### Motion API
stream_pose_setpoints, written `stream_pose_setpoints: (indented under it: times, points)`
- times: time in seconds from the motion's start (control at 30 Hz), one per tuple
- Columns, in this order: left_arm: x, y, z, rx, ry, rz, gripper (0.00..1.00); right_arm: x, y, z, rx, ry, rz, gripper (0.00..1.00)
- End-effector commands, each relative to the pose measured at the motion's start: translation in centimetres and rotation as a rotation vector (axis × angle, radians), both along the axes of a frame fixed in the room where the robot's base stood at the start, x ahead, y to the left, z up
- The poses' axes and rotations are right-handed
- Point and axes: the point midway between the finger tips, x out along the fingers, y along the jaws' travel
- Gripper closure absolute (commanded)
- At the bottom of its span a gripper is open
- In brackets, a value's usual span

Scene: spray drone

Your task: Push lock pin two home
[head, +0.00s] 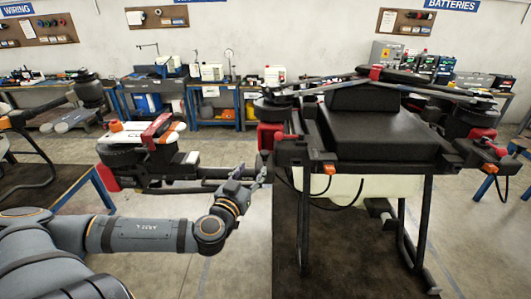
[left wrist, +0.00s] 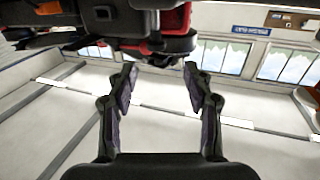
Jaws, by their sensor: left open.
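The spray drone (head: 380,130) stands on dark legs, with a black top, a pale tank (head: 345,187) and red and orange fittings at its arm joints. An orange fitting (head: 329,168) sits at its near left corner. I cannot tell which small part is lock pin two. My left gripper (head: 262,172) is at the drone's left side, beside the arm joint. In the left wrist view it is open (left wrist: 158,74), with nothing between the fingers. Black and red drone parts (left wrist: 172,22) lie above and beyond the fingertips there. My right gripper is not in view.
A drone arm with a motor and red and orange parts (head: 145,145) extends left, above my forearm. Workbenches with tools (head: 215,105) line the back wall. A dark mat (head: 290,250) lies under the drone. Grey floor (head: 235,255) left of it is clear.

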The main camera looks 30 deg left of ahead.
Motion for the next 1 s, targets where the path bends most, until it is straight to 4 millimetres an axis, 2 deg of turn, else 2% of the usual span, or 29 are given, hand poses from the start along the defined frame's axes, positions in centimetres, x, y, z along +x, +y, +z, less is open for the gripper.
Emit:
stream_pose_setpoints:
  times: [0.13, 0.23, 0.63, 0.7, 0.97, 1.0]
  points:
    - [0.2, -0.2, 0.1, -0.003, -0.007, -0.009, 0.49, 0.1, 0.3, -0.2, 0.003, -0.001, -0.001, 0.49]
    - [0.7, 0.0, -0.3, -0.002, -0.009, -0.008, 0.49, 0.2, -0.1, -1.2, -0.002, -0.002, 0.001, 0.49]
    - [5.2, 1.2, -0.7, -0.011, -0.014, -0.003, 0.49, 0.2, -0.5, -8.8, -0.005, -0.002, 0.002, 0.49]
    - [5.7, 1.5, 0.2, -0.012, -0.008, 0.002, 0.49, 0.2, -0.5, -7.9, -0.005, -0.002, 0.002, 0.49]
    - [7.8, 1.7, 0.2, -0.014, -0.01, -0.006, 0.49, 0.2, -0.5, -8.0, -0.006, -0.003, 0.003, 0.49]
    - [8.3, 2.0, 0.5, -0.013, -0.008, -0.003, 0.49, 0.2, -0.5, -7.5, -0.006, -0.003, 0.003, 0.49]
